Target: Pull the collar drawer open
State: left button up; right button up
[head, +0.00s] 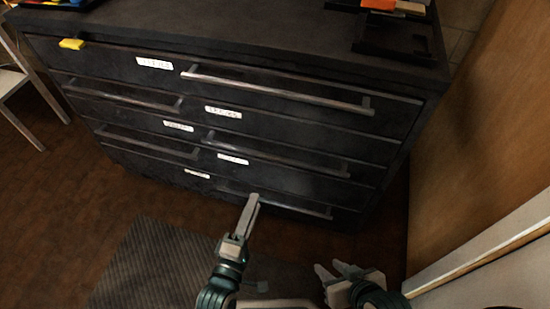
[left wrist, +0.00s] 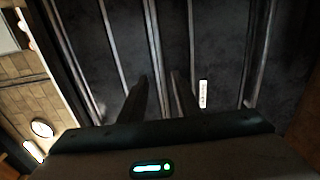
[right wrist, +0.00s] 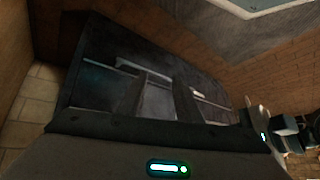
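The dark drawer cabinet (head: 300,125) fills the upper head view. It has several closed-looking drawers with long metal bar handles and small white labels. The label writing is too small to read, so I cannot tell which drawer is the collar drawer. My left gripper (head: 254,197) is in front of the lowest right-hand handle (head: 300,209). In the left wrist view its fingers (left wrist: 159,90) are apart, with a bright bar (left wrist: 153,35) running between them; contact cannot be told. My right gripper (head: 339,270) is open and empty, low and away from the cabinet; its spread fingers (right wrist: 170,98) show in its wrist view.
A wooden panel (head: 480,130) stands close on the right. A grey mat (head: 150,265) lies on the brown floor. A chair (head: 20,85) stands at left.

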aim_at(271, 159)
pick_arm(q)
jog(key=shift+w, duration=0.1)
